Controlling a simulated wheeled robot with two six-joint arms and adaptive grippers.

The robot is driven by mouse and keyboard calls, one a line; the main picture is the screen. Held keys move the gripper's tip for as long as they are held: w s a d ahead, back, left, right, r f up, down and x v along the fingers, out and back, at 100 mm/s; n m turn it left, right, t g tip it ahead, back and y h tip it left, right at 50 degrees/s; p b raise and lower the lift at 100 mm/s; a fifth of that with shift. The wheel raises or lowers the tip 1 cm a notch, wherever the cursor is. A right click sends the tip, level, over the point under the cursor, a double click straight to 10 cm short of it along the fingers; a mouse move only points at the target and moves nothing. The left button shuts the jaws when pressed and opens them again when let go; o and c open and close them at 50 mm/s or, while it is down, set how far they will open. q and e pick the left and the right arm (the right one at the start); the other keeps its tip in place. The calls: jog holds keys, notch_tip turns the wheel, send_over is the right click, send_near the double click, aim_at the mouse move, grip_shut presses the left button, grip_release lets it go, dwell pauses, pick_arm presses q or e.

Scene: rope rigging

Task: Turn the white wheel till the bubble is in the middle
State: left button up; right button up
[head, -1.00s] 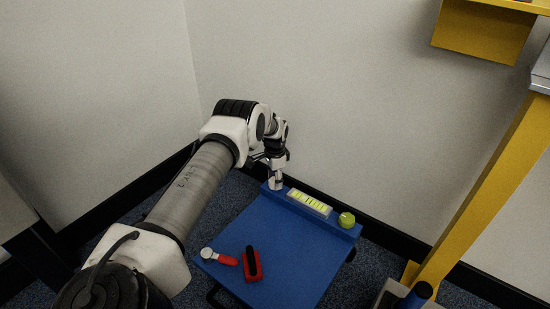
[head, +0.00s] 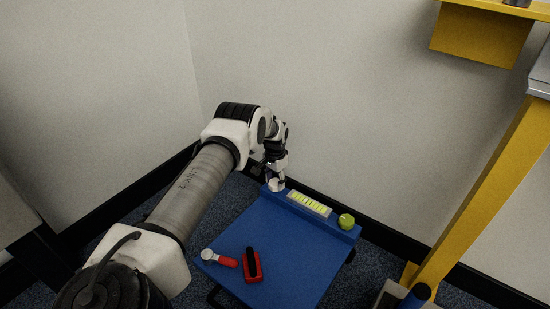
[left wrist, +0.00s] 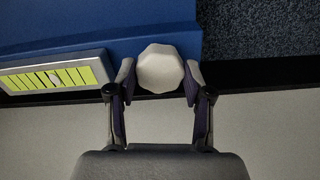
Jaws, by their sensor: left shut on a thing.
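The white wheel (head: 276,185) is a faceted knob at the far left end of the blue table's raised bar. In the left wrist view the wheel (left wrist: 161,68) sits between the two fingers of my left gripper (left wrist: 160,84), which is shut on its sides. In the head view my left gripper (head: 277,179) is over the wheel from above. The yellow-green level vial (head: 309,203) lies beside the wheel. In the left wrist view a small pale bubble (left wrist: 56,79) shows among the vial's dark lines; the vial's left end is cut off there. My right gripper is not in view.
A yellow-green knob (head: 346,221) stands at the bar's right end. A red block with a black handle (head: 252,265) and a red-handled tool (head: 221,259) lie on the blue table (head: 290,260). A yellow post (head: 485,190) stands at right. Walls are close behind the table.

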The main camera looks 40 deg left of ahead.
aim_at(276, 183)
pick_arm(q)
jog(key=n, duration=0.6)
jog(key=shift+p, duration=0.4)
jog(key=n, duration=0.6)
jog(key=shift+d+n, duration=0.1)
jog(key=shift+n, duration=0.2)
jog(key=o, duration=1.2)
jog(key=shift+f, duration=0.1)
jog(key=shift+c, duration=0.2)
notch_tip(276, 183, up, 12)
